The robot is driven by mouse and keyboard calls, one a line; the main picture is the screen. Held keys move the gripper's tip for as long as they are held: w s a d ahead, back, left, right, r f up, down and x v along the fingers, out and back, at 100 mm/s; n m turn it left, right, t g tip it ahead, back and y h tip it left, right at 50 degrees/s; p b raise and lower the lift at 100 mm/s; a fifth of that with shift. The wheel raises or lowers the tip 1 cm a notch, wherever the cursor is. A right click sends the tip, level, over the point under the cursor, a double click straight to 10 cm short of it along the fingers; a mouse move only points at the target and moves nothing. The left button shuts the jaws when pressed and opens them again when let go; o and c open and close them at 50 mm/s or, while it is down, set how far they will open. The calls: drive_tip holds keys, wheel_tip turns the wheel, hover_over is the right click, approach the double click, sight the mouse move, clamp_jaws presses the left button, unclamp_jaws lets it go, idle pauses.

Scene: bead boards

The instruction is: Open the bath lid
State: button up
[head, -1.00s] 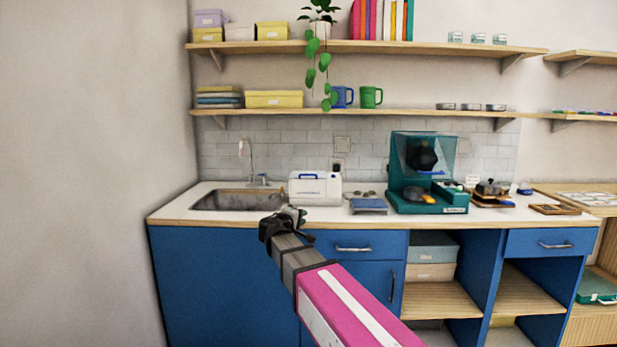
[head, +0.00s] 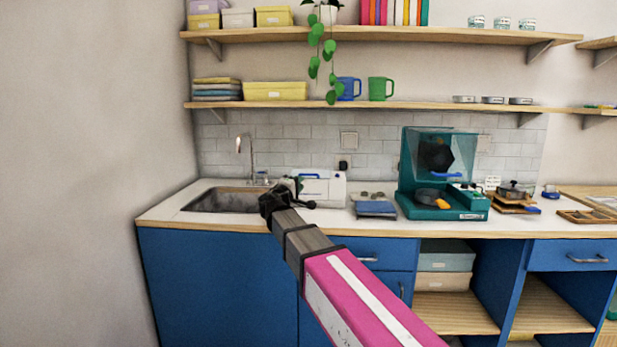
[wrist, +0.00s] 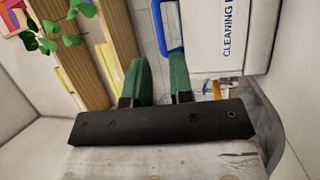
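The bath (head: 328,188) is a white box on the counter, just right of the sink, and my gripper partly hides its left side. In the wrist view the bath (wrist: 215,50) fills the upper right, with blue lettering starting "CLEANING". Its blue handle (wrist: 157,28) shows beside it, and the lid looks shut. My gripper (head: 298,193) is in front of the bath's left part. In the wrist view its two green fingers (wrist: 159,66) stand apart with nothing between them. The handle lies beyond the fingertips, near the right finger; I cannot tell whether they touch.
The sink (head: 230,201) with a tall tap is left of the bath. A blue-grey scale (head: 376,209) and a teal machine (head: 445,208) with a clear hood stand to the right. A shelf (head: 380,104) with mugs and boxes runs above. A wall closes the left side.

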sight(308, 175)
drive_tip(key=x, duration=0.7)
drive_tip(key=shift+w+d, duration=0.15)
drive_tip(key=shift+w, duration=0.2)
drive_tip(key=shift+r, duration=0.1)
clamp_jaws()
